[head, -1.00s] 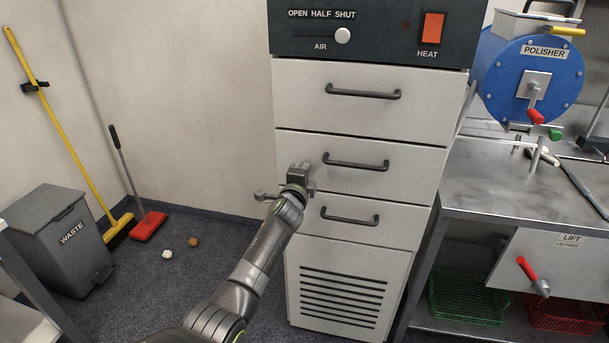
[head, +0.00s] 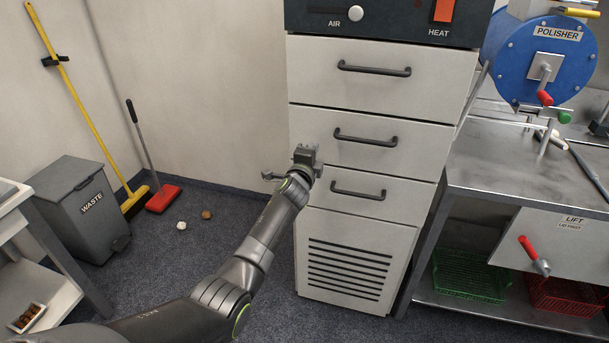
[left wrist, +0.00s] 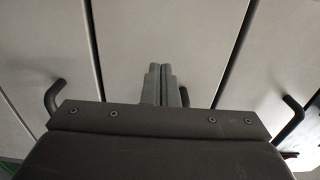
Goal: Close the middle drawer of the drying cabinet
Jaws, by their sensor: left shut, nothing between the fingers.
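The drying cabinet (head: 299,70) stands in the middle of the head view, with three pale drawers and dark bar handles. The middle drawer (head: 425,143) looks about flush with its neighbours, with dark seams above and below; a small gap is hard to tell. Its handle (head: 366,138) is to the right of my left gripper (head: 312,155). That gripper is shut and empty, at the left part of the middle drawer's front. In the left wrist view its closed fingers (left wrist: 167,80) point at a pale front between two dark seams; contact cannot be told. My right gripper is out of view.
The top drawer (head: 310,72) and bottom drawer (head: 405,205) look shut. A steel bench (head: 490,165) with a blue polisher (head: 545,60) stands right of the cabinet. A waste bin (head: 75,205), brooms and two small balls are at left. Floor before the bin is clear.

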